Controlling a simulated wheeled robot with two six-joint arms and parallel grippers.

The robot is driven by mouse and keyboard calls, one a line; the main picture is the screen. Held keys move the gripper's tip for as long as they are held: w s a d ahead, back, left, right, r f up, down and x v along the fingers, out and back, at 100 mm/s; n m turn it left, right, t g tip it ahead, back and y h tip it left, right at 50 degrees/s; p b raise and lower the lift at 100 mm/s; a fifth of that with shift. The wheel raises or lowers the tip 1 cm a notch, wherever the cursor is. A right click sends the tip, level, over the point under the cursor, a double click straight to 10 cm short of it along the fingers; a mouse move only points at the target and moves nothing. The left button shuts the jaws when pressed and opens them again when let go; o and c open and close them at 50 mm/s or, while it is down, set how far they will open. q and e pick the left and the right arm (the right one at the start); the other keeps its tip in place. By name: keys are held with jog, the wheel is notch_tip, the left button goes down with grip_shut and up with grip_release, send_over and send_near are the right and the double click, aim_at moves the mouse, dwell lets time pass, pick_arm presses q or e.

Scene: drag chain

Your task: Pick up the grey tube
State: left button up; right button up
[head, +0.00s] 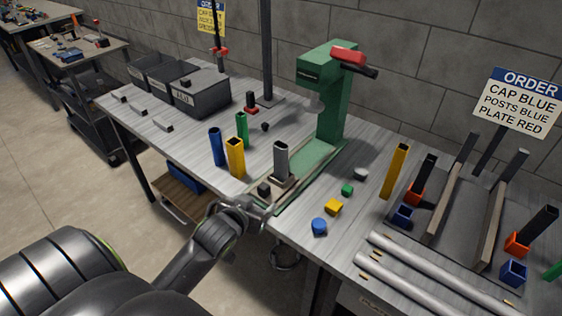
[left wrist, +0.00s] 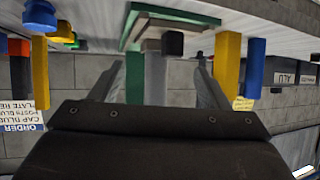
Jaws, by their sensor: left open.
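The grey tube (head: 281,160) stands upright on a small grey block on the green press's base plate. My left gripper (head: 268,209) is open and empty at the table's front edge, in front of the tube and lower than its top. In the left wrist view, which is upside down, the grey tube (left wrist: 155,78) appears between the two spread fingers of my left gripper (left wrist: 160,66). I cannot tell how far the tube is from the fingers. A small black block (head: 264,189) lies between gripper and tube. My right gripper is not in view.
Yellow (head: 236,157), blue (head: 217,147) and green (head: 242,130) tubes stand left of the grey one. The green press (head: 325,100) rises behind it. Yellow, green and blue caps lie to the right. Two long pale rods (head: 420,265) lie at the table's right front.

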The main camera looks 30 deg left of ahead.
aim_at(280, 170)
pick_arm(q)
jog(key=shift+t, duration=0.8)
jog(key=w, duration=0.4)
jog(key=w+a, duration=0.1)
jog(key=w, duration=0.3)
jog(key=w+a, duration=0.1)
jog(key=w, duration=0.3)
jog(key=shift+w+f+p, duration=0.15)
jog(key=shift+f+p, duration=0.15)
jog(key=shift+p, duration=0.1)
jog(key=shift+x, duration=0.8)
jog(key=shift+w+a, duration=0.15)
jog(key=shift+w, duration=0.3)
jog(key=p+x, duration=0.1)
jog(key=x, duration=0.2)
jog(key=shift+a, duration=0.1)
jog(key=shift+w+a+f, duration=0.1)
jog(key=shift+w+f, duration=0.1)
jog(key=shift+w, duration=0.35)
jog(key=c, duration=1.1)
